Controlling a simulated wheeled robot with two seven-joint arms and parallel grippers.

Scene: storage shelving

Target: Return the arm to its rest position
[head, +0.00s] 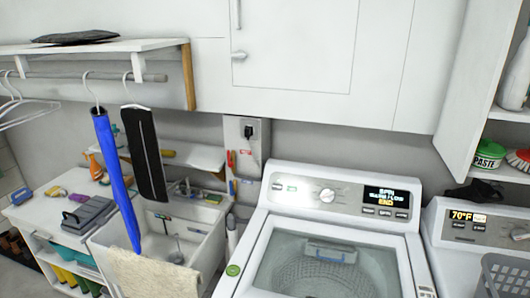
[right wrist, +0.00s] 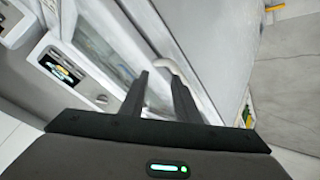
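My right gripper (right wrist: 160,75) shows in the right wrist view. Its two dark fingers stand apart with a gap between them, and I see nothing gripped in it. A pale curved bar like a handle (right wrist: 203,100) is close to the right-hand finger in that picture; I cannot tell whether they touch. In the head view neither arm nor gripper shows.
A washing machine (head: 332,194) stands in the middle, with a second machine (head: 455,222) at right. A sink (head: 203,215) is left of it. A blue item (head: 117,178) and a black one (head: 146,160) hang from a rail. A grey basket (head: 490,285) is at lower right.

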